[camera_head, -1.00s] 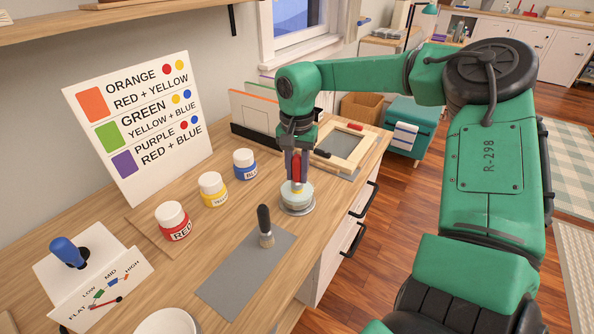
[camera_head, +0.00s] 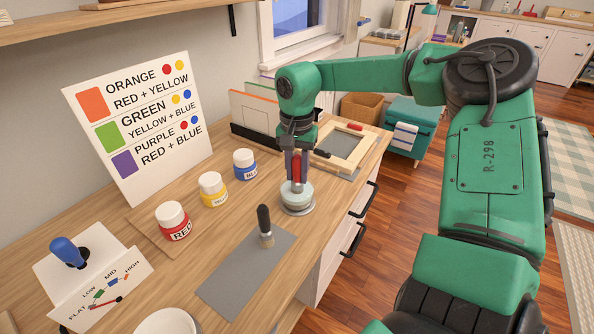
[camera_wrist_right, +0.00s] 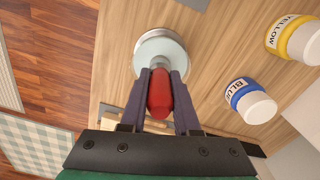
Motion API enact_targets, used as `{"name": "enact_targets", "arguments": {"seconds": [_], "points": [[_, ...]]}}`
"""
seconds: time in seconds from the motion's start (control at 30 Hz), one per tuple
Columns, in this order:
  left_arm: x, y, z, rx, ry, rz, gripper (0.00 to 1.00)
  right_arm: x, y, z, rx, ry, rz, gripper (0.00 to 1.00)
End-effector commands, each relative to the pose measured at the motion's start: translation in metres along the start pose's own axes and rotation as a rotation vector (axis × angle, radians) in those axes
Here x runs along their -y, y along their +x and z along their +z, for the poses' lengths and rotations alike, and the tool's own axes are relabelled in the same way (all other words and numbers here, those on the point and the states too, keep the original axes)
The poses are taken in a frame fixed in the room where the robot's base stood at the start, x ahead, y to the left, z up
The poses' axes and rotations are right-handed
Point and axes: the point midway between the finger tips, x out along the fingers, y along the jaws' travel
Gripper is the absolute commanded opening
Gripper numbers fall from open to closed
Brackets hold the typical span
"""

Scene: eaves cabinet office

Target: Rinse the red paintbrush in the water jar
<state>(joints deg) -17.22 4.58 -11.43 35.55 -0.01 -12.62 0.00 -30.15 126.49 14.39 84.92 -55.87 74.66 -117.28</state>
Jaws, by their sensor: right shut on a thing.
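The red paintbrush (camera_head: 296,168) is upright with its lower end down in the water jar (camera_head: 297,196); the bristles are hidden. The jar is a pale, round vessel on a grey base on the desk. My right gripper (camera_head: 297,172) is shut on the red handle from above. In the right wrist view the red paintbrush (camera_wrist_right: 160,92) lies between the two fingers of the right gripper (camera_wrist_right: 161,88), with the jar (camera_wrist_right: 160,50) just beyond. My left gripper is not in view.
Red (camera_head: 173,222), yellow (camera_head: 213,189) and blue (camera_head: 244,164) paint jars stand left of the water jar. A dark-handled brush (camera_head: 264,226) stands on a grey mat (camera_head: 238,280). A wooden frame (camera_head: 345,150) lies behind on the right. A colour chart (camera_head: 140,125) leans on the wall.

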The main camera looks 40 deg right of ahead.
Motion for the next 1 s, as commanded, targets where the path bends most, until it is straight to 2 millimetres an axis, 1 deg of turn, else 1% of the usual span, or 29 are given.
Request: {"name": "enact_targets", "arguments": {"seconds": [0.1,0.63,0.7,1.0], "points": [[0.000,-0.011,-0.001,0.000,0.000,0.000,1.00,0.000,-0.014,0.000,-0.001,0.000,-0.001,0.00],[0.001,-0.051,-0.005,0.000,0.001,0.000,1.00,0.001,-0.068,0.000,-0.002,0.000,-0.003,0.00],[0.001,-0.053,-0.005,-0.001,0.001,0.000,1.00,0.001,-0.071,0.000,-0.001,0.000,-0.003,0.00],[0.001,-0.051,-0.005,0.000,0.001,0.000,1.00,0.000,-0.069,0.000,-0.001,0.000,-0.002,0.00]]}}
